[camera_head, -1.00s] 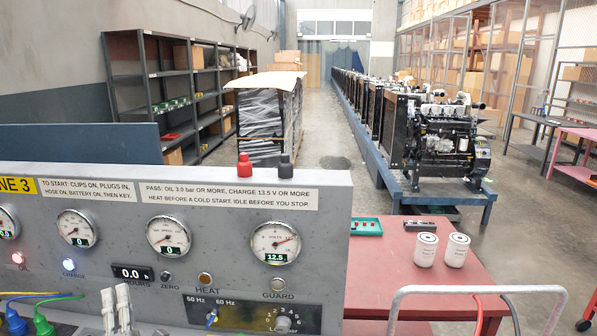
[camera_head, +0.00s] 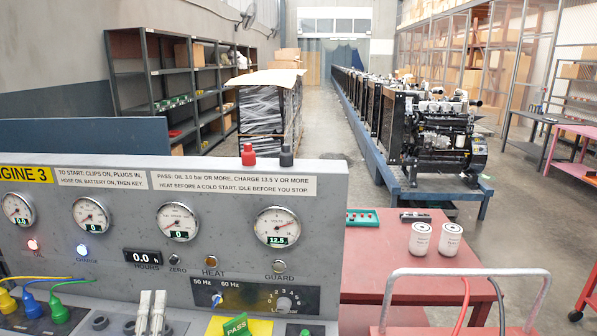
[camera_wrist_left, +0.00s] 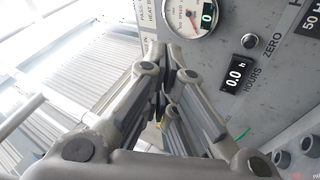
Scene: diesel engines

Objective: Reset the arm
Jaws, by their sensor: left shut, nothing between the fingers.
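My left gripper (camera_head: 151,312) shows at the bottom of the head view, in front of the lower part of the grey test panel (camera_head: 110,240). Its pale fingers are together with nothing between them. In the left wrist view, the gripper (camera_wrist_left: 160,85) is also shut and empty, with the panel's gauge (camera_wrist_left: 192,15) and hours counter (camera_wrist_left: 235,73) beyond it. I cannot tell from these views whether the fingertips touch the panel. My right gripper is not in view.
A red table (camera_head: 380,265) bears two white filters (camera_head: 420,239). Diesel engines (camera_head: 440,140) line a blue bench behind.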

